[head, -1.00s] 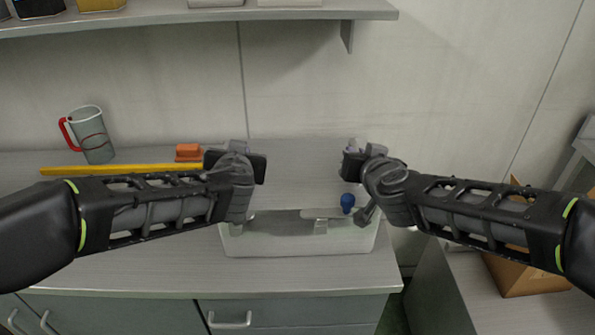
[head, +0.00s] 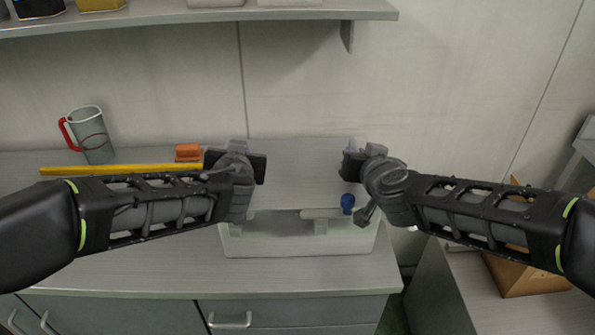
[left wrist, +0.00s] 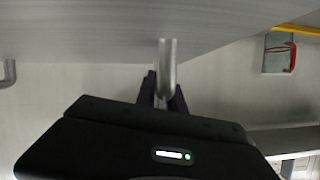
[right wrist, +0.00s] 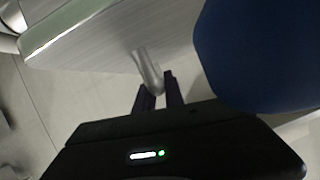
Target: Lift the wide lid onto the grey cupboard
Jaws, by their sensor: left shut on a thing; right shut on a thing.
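The wide grey lid (head: 300,178) is held between my two grippers in the head view, above a pale box (head: 300,244) on the counter. My left gripper (head: 255,166) is shut on the lid's left handle, a metal bar between the fingers in the left wrist view (left wrist: 166,72). My right gripper (head: 352,166) is shut on the right handle, seen in the right wrist view (right wrist: 149,72). A blue knob-like thing (head: 347,203) shows by the lid's front right; what it rests on is unclear. Grey cupboard fronts (head: 285,315) with handles are below the counter.
A grey mug with a red handle (head: 92,135), a yellow bar (head: 120,169) and an orange block (head: 188,152) are on the counter at left. A shelf (head: 200,15) hangs above. A lower grey surface (head: 460,285) with a brown box (head: 520,270) is at right.

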